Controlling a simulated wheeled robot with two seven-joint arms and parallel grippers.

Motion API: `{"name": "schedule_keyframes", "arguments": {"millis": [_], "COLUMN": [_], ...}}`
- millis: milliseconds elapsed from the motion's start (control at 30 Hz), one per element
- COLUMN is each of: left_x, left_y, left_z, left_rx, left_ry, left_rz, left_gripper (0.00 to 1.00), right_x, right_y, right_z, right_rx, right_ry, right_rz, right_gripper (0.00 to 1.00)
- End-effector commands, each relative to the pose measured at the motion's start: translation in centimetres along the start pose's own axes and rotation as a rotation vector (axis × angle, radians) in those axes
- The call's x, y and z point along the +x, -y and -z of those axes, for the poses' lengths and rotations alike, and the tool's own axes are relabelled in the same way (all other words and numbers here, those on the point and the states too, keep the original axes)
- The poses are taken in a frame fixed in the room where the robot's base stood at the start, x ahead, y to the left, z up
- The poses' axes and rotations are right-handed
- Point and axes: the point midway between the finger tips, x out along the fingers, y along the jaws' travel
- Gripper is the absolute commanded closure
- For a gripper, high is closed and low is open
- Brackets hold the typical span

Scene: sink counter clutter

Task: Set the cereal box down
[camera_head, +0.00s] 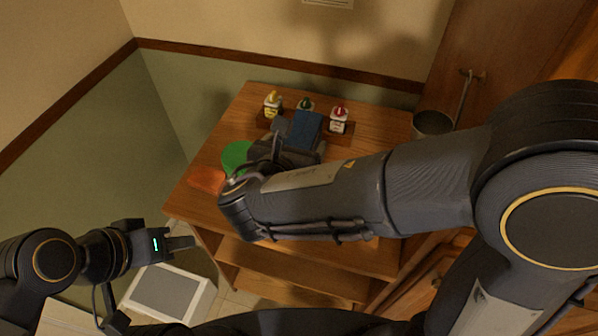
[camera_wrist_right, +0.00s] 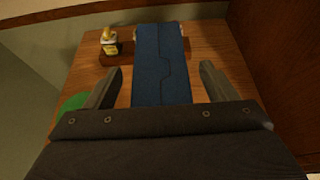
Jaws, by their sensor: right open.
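The blue cereal box (camera_head: 306,127) is on the wooden counter top, in front of the small bottles. In the right wrist view the blue box (camera_wrist_right: 161,66) lies between the two spread fingers, with a gap on each side. My right gripper (camera_wrist_right: 158,88) is open around it. In the head view the arm and wrist hide the near part of the box and most of the right gripper. My left gripper (camera_head: 192,242) is at the lower left, away from the box and beside the cabinet; its finger opening is unclear.
Bottles with yellow (camera_head: 272,104), green (camera_head: 305,104) and red (camera_head: 339,120) tops stand at the back. A green round item (camera_head: 236,157) and an orange item (camera_head: 206,180) lie at the left. A metal pot (camera_head: 432,123) is at the right. The counter's back left corner is bare.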

Motion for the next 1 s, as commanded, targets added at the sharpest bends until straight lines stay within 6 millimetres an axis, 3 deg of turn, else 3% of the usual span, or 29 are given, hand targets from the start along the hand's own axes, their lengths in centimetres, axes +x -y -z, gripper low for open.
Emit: {"name": "schedule_keyframes", "arguments": {"millis": [167, 733, 1000], "left_x": [0.03, 0.03, 0.03], "left_y": [0.01, 0.01, 0.02], "left_z": [-0.02, -0.02, -0.02], "left_rx": [0.0, 0.0, 0.0], "left_ry": [0.0, 0.0, 0.0], "left_rz": [0.0, 0.0, 0.0], "left_gripper": [0.64, 0.64, 0.64], "right_x": [-0.01, -0.06, -0.09], "right_y": [0.0, 0.0, -0.02], "right_z": [0.02, -0.01, -0.15], "right_rx": [0.001, 0.001, 0.003], "right_ry": [0.0, 0.0, 0.002], "right_rz": [0.0, 0.0, 0.0], "right_gripper": [0.24, 0.99, 1.0]}}
